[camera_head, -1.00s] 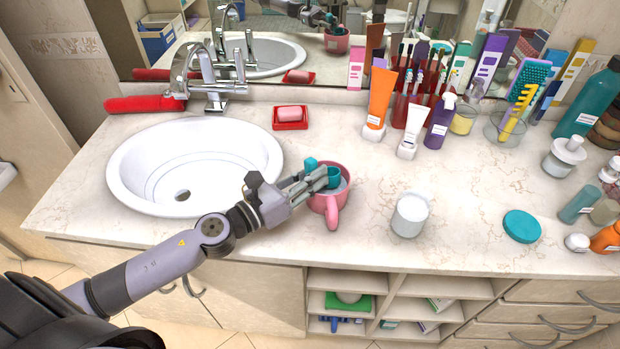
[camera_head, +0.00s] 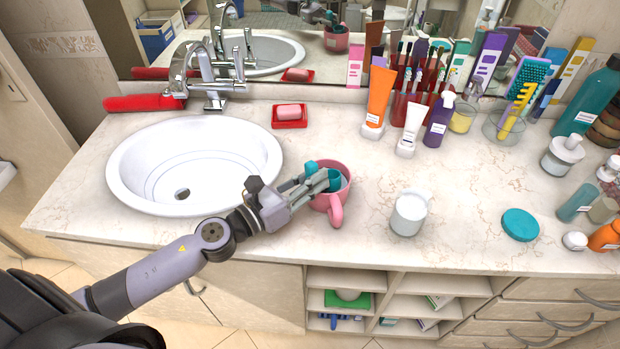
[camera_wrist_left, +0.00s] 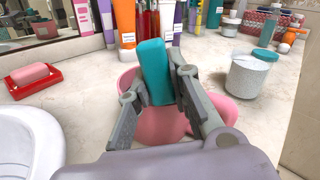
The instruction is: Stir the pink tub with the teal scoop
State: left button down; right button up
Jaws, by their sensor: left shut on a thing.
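The pink tub (camera_head: 339,208) stands on the counter right of the sink, with a handle-like part toward the front. It also shows below the fingers in the left wrist view (camera_wrist_left: 158,127). My left gripper (camera_head: 326,183) is at the tub's opening, shut on the teal scoop (camera_head: 334,179). The scoop's teal handle (camera_wrist_left: 154,72) stands up between the fingers in the left wrist view. The scoop's lower end is down in the tub, and the fingers hide part of it. I cannot tell whether it touches the tub's wall. My right gripper is not in view.
A white open jar (camera_head: 409,214) stands right of the tub, with a teal lid (camera_head: 520,225) farther right. A red soap dish (camera_head: 290,123) lies behind, and the sink (camera_head: 130,165) is at left. Tubes and bottles crowd the back right. Counter between tub and back is clear.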

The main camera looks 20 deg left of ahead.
aim_at(308, 167)
pick_arm(q)
jog(key=shift+a+f, duration=0.2)
jog(key=shift+s+a+r, duration=0.1)
jog(key=shift+s+a, duration=0.05)
jog(key=shift+s, duration=0.05)
jog(key=shift+w+r, duration=0.1)
jog(key=shift+r+p, duration=0.25)
jog(key=shift+p, duration=0.1)
notch_tip(308, 167, up, 6)
jog(key=p, duration=0.5)
jog(key=shift+p, duration=0.4)
notch_tip(308, 167, up, 5)
jog(key=p, duration=0.5)
jog(key=shift+r, duration=0.15)
